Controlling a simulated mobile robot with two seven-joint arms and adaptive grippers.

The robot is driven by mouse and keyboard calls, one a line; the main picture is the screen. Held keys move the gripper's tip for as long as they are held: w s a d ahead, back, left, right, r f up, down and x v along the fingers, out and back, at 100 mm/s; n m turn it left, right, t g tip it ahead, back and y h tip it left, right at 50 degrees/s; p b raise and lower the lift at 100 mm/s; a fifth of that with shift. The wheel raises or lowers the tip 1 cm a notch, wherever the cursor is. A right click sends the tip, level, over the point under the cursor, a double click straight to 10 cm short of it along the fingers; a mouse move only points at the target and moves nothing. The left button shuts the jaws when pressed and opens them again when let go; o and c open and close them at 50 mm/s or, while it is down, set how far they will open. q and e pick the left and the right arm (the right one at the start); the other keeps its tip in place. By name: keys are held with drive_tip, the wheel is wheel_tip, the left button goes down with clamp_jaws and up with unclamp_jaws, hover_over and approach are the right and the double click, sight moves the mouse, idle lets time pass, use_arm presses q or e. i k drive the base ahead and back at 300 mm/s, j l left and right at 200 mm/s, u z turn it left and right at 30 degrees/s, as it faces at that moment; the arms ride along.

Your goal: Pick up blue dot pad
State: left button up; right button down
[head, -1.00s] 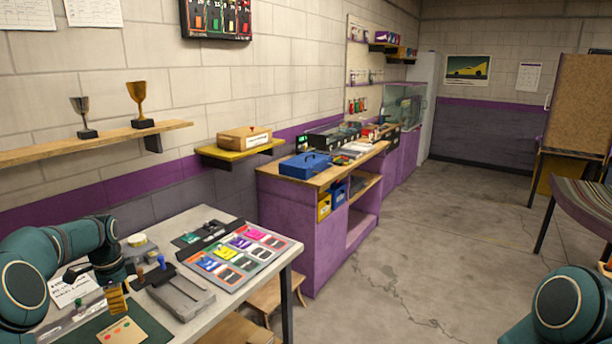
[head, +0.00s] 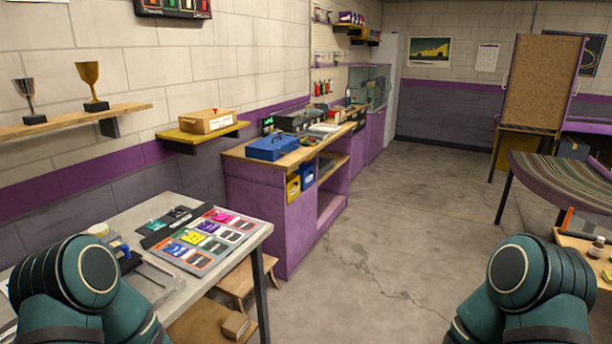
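I cannot make out a blue dot pad in the head view. The grey table (head: 200,292) at the left carries a board of coloured cards (head: 208,238), one of them blue (head: 175,249). A dark device with a blue part (head: 122,250) sits left of the board, partly behind my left arm. Both arms show only as teal links at the bottom corners. Neither gripper is in the picture. My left arm hides the table's near left part.
A purple counter (head: 268,215) with a blue toolbox (head: 272,148) stands beyond the table. A wooden stool (head: 238,282) is by the table's right side. Open concrete floor (head: 400,230) fills the middle. A side table with small bottles (head: 597,246) is at the right edge.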

sight(124, 247)
drive_tip(key=u, duration=1.2)
